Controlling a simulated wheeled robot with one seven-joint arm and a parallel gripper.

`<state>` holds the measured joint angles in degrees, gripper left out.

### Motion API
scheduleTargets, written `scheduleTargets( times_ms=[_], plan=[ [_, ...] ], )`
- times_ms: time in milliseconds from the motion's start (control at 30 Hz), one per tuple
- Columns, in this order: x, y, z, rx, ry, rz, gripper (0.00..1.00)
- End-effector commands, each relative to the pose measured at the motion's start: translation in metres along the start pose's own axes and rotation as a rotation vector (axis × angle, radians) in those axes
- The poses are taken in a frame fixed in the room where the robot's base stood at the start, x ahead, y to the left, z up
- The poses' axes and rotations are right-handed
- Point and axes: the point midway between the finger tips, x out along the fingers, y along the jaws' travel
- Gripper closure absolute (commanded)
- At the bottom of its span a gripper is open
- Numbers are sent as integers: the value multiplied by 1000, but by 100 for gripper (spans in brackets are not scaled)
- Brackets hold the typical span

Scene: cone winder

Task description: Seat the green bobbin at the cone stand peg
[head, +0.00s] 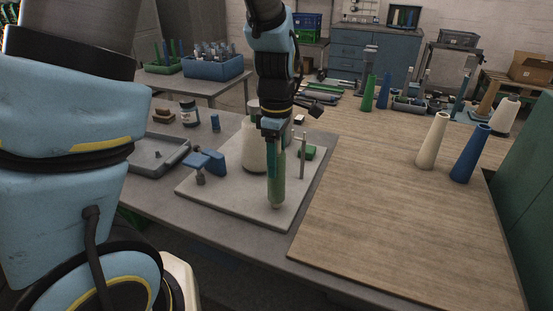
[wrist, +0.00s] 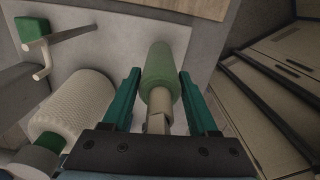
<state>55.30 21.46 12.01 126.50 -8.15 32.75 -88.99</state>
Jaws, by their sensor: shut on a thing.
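The green bobbin (head: 277,188) is held upright in my gripper (head: 273,140), over the front part of a pale square plate (head: 240,205). Its lower end is close to the plate; I cannot tell whether it touches. In the wrist view the green bobbin (wrist: 161,72) lies between the two teal fingers of my gripper (wrist: 160,98). A thin upright metal post (head: 302,155) stands on the plate to the right of the bobbin, apart from it. I cannot make out a peg under the bobbin.
A white yarn cone (head: 254,148) stands just behind the bobbin, and a green block (head: 306,153) is near the post. A blue fitting (head: 208,161) is at the plate's left. Cream (head: 433,140) and blue (head: 469,154) cones stand on the wooden board (head: 370,215), whose front is clear.

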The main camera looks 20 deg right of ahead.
Motion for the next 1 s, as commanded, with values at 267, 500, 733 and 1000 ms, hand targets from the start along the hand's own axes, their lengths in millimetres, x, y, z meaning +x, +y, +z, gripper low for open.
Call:
scheduleTargets(
  times_ms=[267, 500, 733, 1000],
  plan=[
    [2, 0, 0, 0, 0, 0, 85],
    [8, 0, 0, 0, 0, 0, 85],
    [10, 0, 0, 0, 0, 0, 85],
    [10, 0, 0, 0, 0, 1, 26]
  ],
)
